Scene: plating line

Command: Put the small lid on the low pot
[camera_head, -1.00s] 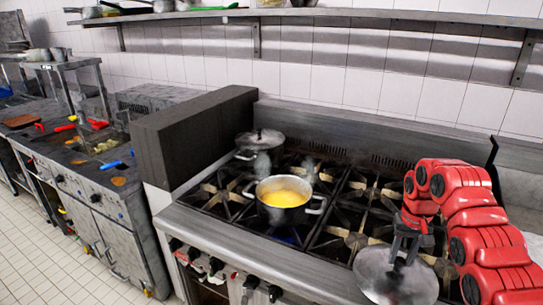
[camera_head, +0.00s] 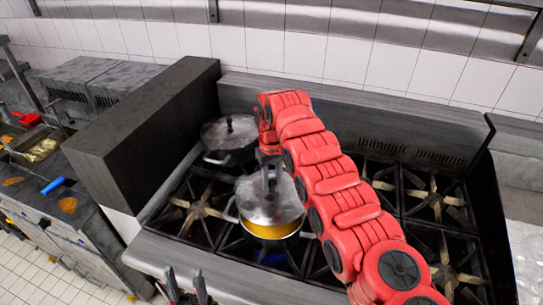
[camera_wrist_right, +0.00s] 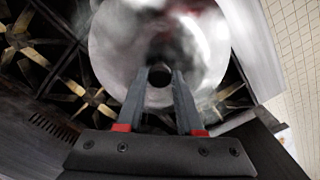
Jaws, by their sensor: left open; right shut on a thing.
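The small lid (camera_head: 262,208), a round grey metal disc, is held over the low pot (camera_head: 268,243). The pot stands on a burner with yellow soup showing along its front side; the lid hides the rest. The lid appears raised above the rim, not seated on it. My right gripper (camera_head: 268,172) is shut on the lid's knob. The right wrist view shows its two fingers (camera_wrist_right: 160,78) around the dark knob, with the lid (camera_wrist_right: 115,45) beyond. My left gripper (camera_head: 187,286) is open and empty at the bottom edge, in front of the stove.
A covered dark pot (camera_head: 230,158) stands on the back left burner, close to the low pot. A tall dark block (camera_head: 150,140) borders the stove (camera_head: 180,250) on the left. Bare burners (camera_head: 435,200) lie to the right, partly behind my right arm.

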